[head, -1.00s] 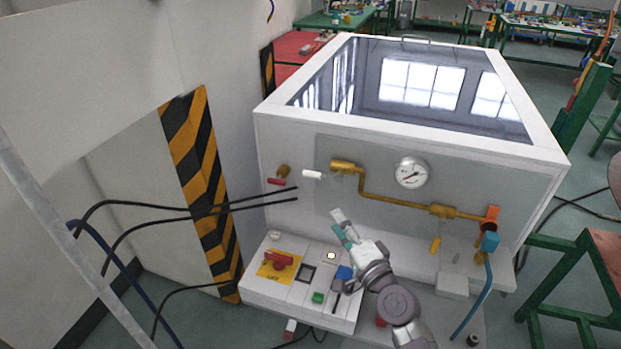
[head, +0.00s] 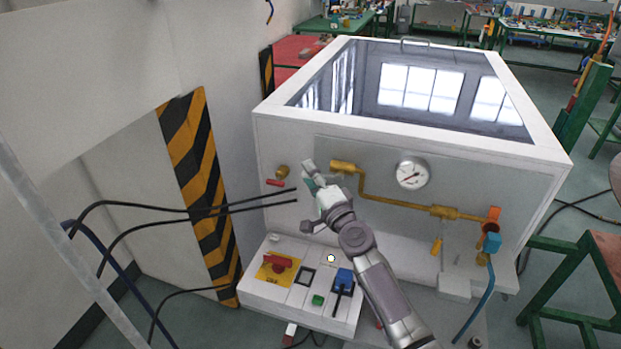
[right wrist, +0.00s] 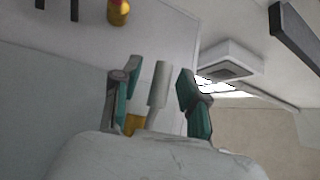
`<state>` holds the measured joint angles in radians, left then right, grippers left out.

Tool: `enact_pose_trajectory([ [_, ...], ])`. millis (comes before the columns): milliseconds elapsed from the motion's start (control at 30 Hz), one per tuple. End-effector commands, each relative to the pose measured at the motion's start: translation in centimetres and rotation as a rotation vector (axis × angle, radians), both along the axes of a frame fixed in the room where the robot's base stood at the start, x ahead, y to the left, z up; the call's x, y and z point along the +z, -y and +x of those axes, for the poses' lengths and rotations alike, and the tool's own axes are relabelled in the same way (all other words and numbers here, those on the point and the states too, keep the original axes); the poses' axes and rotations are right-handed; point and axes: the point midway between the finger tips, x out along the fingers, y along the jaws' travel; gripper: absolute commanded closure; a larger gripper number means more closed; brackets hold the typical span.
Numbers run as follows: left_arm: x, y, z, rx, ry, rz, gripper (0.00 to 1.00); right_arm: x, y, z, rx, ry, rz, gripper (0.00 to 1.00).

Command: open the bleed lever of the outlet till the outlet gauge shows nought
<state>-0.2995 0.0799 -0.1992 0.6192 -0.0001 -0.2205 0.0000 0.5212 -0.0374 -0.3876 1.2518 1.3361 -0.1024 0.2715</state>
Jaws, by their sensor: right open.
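The round white outlet gauge (head: 412,173) is on the front panel; its needle is too small to read exactly. A brass pipe (head: 385,198) runs below it to a brass valve at the left. My right gripper (head: 310,172) is in front of the white lever at that valve's left end and hides most of it in the head view. In the right wrist view the white lever (right wrist: 158,84) stands between the two open green-padded fingers (right wrist: 160,92), with no clear contact. Brass (right wrist: 133,123) shows behind it. My left gripper is not in view.
A red-handled brass valve (head: 276,183) is just left of my gripper. Black cables (head: 200,209) cross from the left. The control box (head: 300,290) with a red switch lies below. At the right are yellow, orange and blue handles (head: 490,242).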

Motion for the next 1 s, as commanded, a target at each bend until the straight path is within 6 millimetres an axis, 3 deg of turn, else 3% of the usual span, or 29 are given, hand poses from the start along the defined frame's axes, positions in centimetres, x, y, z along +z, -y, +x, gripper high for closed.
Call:
enact_pose_trajectory([
  [300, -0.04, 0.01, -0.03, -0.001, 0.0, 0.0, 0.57, 0.07, -0.13, 0.19, 0.0, 0.0, 0.0, 0.58],
  [567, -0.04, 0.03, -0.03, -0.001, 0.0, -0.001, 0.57, 0.05, -0.11, 0.18, 0.0, 0.0, 0.0, 1.0],
  [1000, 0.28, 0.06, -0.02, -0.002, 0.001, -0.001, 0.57, 0.09, 0.17, 0.18, -0.001, -0.004, -0.009, 1.0],
])
